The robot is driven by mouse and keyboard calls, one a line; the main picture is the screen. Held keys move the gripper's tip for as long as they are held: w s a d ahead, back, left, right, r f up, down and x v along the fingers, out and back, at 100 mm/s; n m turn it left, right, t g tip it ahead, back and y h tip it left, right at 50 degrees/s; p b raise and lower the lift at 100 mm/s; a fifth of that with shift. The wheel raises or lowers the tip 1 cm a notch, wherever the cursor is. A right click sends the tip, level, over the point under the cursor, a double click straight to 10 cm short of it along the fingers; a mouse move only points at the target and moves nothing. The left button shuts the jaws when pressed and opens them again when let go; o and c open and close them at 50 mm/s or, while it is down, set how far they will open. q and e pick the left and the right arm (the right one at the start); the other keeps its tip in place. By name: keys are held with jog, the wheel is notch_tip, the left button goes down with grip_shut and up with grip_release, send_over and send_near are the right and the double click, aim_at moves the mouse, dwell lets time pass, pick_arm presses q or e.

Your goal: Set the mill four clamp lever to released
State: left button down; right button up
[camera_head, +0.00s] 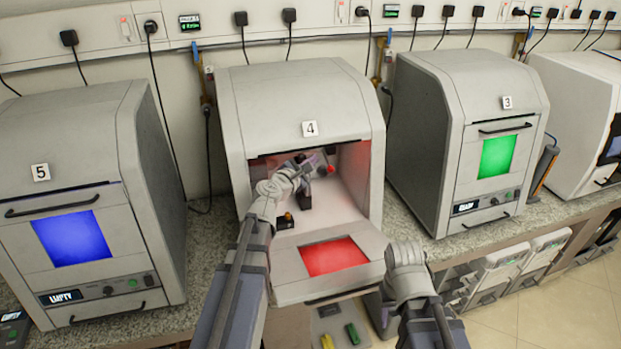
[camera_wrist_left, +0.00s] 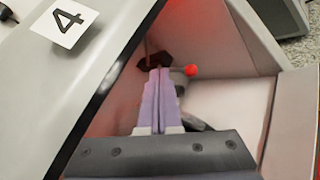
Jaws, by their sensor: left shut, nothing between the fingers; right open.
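Mill four (camera_head: 309,95) is the grey machine with the "4" label, its front door lowered and its chamber open. The clamp lever's red ball knob (camera_head: 331,169) is inside the chamber toward the back; it also shows in the left wrist view (camera_wrist_left: 191,71). My left gripper (camera_head: 308,162) reaches into the chamber, shut and empty. In the left wrist view its fingertips (camera_wrist_left: 160,72) are just left of the red knob, in front of a dark part (camera_wrist_left: 153,63); I cannot tell whether they touch. My right gripper (camera_head: 406,255) is open outside, right of the lowered door.
The lowered door (camera_head: 290,268) with a red window lies below the chamber opening. Mill five (camera_head: 80,180) with a blue window stands left, and mill three (camera_head: 470,120) with a green window stands right. The chamber side walls and top edge are close around my left arm.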

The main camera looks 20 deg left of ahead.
pick_arm(q)
jog(key=s+d+f+n+g+y+b, duration=0.1)
jog(key=s+d+f+n+y+b, duration=0.1)
jog(key=n+y, duration=0.4)
jog(key=s+d+f+n+g+y+b, duration=0.1)
jog(key=s+d+f+n+y, duration=0.1)
jog(key=n+y, duration=0.4)
jog(key=s+d+n, duration=0.1)
jog(key=n, duration=0.3)
jog(key=shift+s+f+n+g+b, duration=0.25)
jog(key=shift+s+n+g+b, duration=0.05)
jog(key=shift+n+g+b, duration=0.1)
jog(key=shift+a, duration=0.1)
jog(key=b+x, duration=0.1)
jog(key=x, duration=0.9)
jog(key=shift+b, duration=0.3)
